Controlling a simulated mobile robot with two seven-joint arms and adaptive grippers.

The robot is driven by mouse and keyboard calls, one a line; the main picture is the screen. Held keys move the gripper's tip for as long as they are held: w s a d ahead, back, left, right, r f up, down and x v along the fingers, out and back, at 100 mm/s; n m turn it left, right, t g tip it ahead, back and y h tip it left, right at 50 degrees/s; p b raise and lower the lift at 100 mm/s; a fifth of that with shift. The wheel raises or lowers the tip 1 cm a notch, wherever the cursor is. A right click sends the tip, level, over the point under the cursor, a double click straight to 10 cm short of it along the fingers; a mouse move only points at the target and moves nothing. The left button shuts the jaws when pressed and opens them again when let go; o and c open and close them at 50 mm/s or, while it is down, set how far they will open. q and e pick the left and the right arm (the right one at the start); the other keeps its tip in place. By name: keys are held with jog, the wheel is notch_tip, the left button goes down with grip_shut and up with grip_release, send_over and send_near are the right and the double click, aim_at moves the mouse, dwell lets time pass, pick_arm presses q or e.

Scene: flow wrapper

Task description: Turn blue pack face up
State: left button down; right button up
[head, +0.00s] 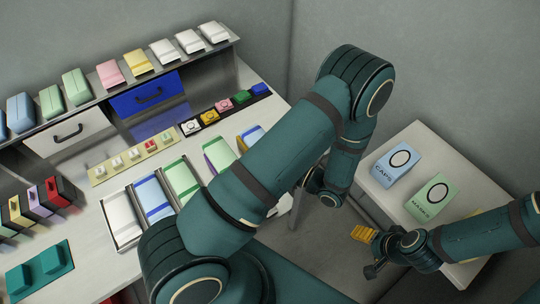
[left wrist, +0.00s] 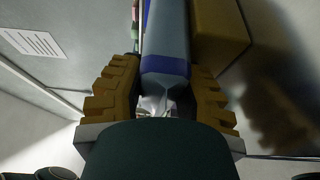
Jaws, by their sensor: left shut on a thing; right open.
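A light blue pack (left wrist: 165,45) with darker blue bands is between the two yellow fingers of my left gripper (left wrist: 167,100) in the left wrist view. The left gripper is shut on it. Its printed face cannot be made out there. In the head view my left arm hides the left gripper and what it holds. My right gripper (head: 366,252) is open and empty beside the right table. A light blue pack (head: 393,164) with a black ring and lettering lies on that table, its marked side up.
A green pack (head: 433,196) with a ring lies on the right table (head: 420,138). The left bench holds a tray of packs (head: 122,218), a row of coloured buttons (head: 210,118) and a shelf of packs (head: 109,73). A yellow-brown block (left wrist: 220,30) is close beside the held pack.

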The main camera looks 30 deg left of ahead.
pick_arm(q)
jog(key=shift+f, duration=0.15)
jog(key=c, duration=0.7)
grip_release()
jog(key=shift+o, duration=0.2)
jog(key=shift+d, duration=0.15)
jog(key=s+d, duration=0.2)
jog(key=d, duration=0.4)
jog(key=shift+s, duration=0.35)
jog(key=shift+d, duration=0.1)
dwell(0.5)
jog(key=shift+s, duration=0.1)
